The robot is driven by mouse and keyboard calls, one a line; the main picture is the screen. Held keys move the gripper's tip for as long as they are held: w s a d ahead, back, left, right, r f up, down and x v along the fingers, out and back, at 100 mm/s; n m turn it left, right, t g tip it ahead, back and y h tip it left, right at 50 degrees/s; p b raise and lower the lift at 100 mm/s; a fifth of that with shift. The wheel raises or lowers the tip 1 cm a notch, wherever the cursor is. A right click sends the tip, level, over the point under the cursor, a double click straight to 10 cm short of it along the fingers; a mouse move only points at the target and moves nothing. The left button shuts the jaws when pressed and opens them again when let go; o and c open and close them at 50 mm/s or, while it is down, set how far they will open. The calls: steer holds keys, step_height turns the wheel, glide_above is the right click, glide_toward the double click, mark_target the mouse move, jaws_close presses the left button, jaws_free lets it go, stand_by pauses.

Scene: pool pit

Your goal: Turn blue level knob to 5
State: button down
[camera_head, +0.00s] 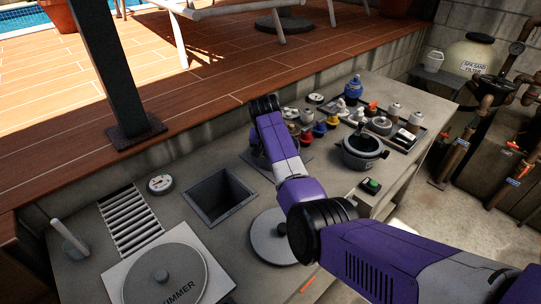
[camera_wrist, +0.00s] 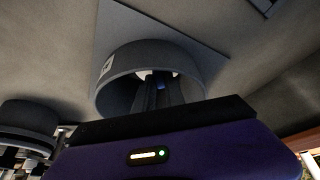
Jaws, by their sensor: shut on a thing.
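In the wrist view, my gripper (camera_wrist: 160,78) reaches into a round grey collar (camera_wrist: 118,88) on a flat square plate (camera_wrist: 112,24). Its dark fingers are shut on a small blue part inside the collar, which I take to be the blue level knob (camera_wrist: 160,86). The collar's wall and the fingers hide most of the knob. A small pale mark sits on the collar's outer left side; I cannot read it or any level number. In the head view, my purple arm hides the gripper and knob; part of a dark plate (camera_head: 302,162) shows beside the arm.
Several small coloured valves and bottles stand on the counter (camera_head: 330,210) beyond my arm. A grey pot (camera_head: 363,150) and a green button (camera_head: 373,184) are at right. A square opening (camera_head: 220,193) and a round skimmer lid (camera_head: 165,279) are at left. A dark post (camera_head: 107,70) rises behind.

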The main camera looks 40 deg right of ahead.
steer(key=m+b, duration=0.1)
steer(key=m+g+b, duration=0.1)
steer(key=m, duration=0.1)
steer(key=m+h+b, duration=0.1)
steer(key=b, duration=0.1)
steer(key=shift+w+a+f+g, duration=0.1)
steer(key=shift+w+f+g, duration=0.05)
steer(key=shift+f+g, duration=0.15)
steer(key=m+g+b, duration=0.1)
steer(key=m+b, duration=0.2)
steer(key=shift+r, duration=0.1)
steer(key=shift+r+m+b, duration=0.1)
steer(key=shift+m+b, duration=0.2)
steer(key=shift+b, duration=0.15)
steer(key=shift+r, duration=0.1)
steer(key=c, duration=1.4)
jaws_free()
steer(key=v, duration=0.7)
steer(key=shift+a+r+b, duration=0.2)
steer(key=shift+r+b, duration=0.1)
steer(key=shift+r, duration=0.05)
